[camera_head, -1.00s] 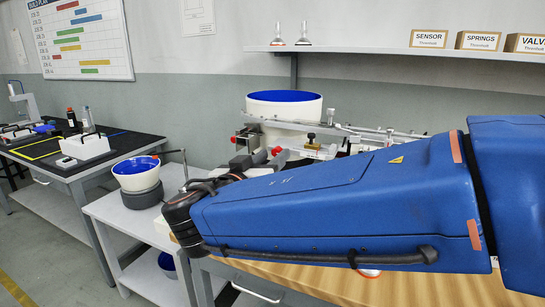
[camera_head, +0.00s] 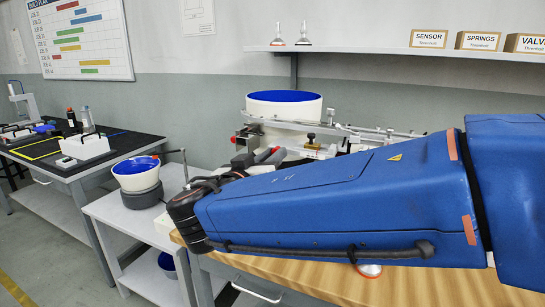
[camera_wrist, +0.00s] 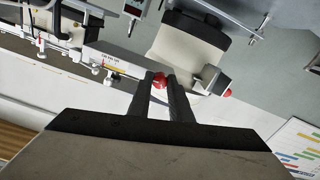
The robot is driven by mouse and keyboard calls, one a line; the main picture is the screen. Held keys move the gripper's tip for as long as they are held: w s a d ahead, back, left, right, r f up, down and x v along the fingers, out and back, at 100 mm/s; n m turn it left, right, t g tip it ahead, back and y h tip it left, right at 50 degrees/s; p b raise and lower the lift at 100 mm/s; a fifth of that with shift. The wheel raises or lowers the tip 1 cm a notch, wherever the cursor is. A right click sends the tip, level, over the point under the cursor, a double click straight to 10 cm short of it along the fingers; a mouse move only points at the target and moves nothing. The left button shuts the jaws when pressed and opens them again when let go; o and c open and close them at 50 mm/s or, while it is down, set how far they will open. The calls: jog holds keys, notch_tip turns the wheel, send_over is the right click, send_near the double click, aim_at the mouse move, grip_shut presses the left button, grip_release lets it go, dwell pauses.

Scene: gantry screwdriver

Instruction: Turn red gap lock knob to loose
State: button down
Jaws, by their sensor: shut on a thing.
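A red knob (camera_wrist: 159,80) sits between the fingertips of my gripper (camera_wrist: 165,82) in the wrist view, beside the end of a rail with small print. My gripper is shut on this red knob. In the head view my gripper (camera_head: 268,155) reaches the rail below the white bowl, and only a little red shows at its fingers. A second red knob (camera_wrist: 224,82) is on the right in the wrist view, apart from the fingers. No readable loose or tight mark shows, so the knob's setting cannot be told.
A white bowl feeder with blue inside (camera_head: 284,106) stands behind the metal rail (camera_head: 375,132). A smaller bowl (camera_head: 136,172) stands on a side table at left. A wooden bench top (camera_head: 300,284) lies below my arm. A wall shelf (camera_head: 380,50) runs above.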

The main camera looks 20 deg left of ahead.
jog(key=shift+n, duration=8.7)
jog(key=c, duration=1.6)
grip_release()
jog(key=shift+s, duration=0.1)
jog(key=s, duration=0.5)
jog(key=s+a, duration=0.1)
jog(key=s, duration=1.1)
jog(key=shift+s+a, duration=0.15)
